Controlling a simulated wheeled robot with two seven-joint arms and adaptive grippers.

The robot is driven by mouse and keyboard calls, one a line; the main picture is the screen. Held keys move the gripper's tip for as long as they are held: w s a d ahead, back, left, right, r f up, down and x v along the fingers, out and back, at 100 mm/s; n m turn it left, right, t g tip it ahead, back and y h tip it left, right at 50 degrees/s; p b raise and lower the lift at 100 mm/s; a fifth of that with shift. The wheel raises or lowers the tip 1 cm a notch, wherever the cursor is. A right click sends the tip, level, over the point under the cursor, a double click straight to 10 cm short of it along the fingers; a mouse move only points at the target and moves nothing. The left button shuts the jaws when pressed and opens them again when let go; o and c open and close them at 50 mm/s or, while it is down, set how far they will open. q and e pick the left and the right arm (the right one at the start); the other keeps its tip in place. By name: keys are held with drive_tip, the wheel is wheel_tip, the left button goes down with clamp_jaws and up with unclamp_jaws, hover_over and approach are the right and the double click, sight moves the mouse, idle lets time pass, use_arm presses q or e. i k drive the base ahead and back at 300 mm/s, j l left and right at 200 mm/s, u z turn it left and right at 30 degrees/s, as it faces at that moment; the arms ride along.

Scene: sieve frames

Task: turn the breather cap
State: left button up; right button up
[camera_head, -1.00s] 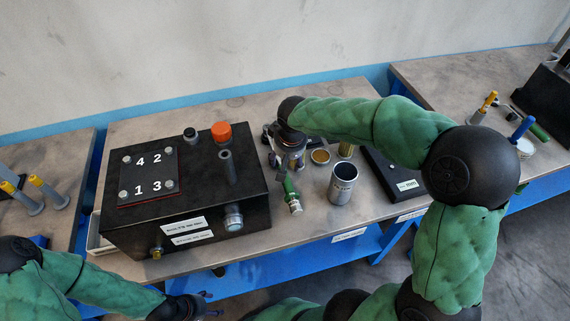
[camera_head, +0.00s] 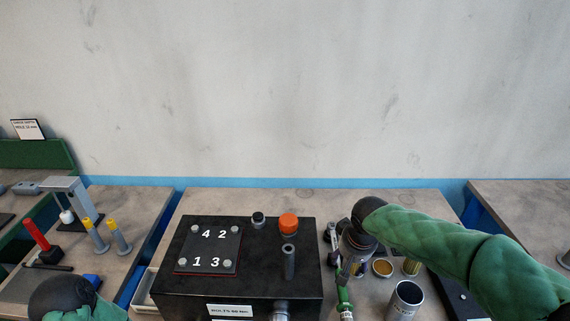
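A black gearbox-like box (camera_head: 180,298) stands on the middle bench. On its top are an orange cap (camera_head: 288,223), a small dark cap with a light ring (camera_head: 258,220), an upright grey tube (camera_head: 289,262) and a bolted plate numbered 1 to 4 (camera_head: 209,248). No label shows which cap is the breather cap. My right gripper (camera_head: 346,264) hangs low just right of the box, apart from both caps, by a green tool (camera_head: 344,296). Its fingers are too small and overlapped to read. My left gripper is out of view; only part of that arm shows at lower left.
Right of the box stand an open metal cup (camera_head: 405,300) and a shallow round dish (camera_head: 382,267). My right arm crosses above that side. A left bench holds a red-handled tool (camera_head: 37,234) and yellow-topped pegs (camera_head: 94,236). The space above the box is clear.

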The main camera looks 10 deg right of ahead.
sight(287, 223)
drive_tip(key=k, duration=1)
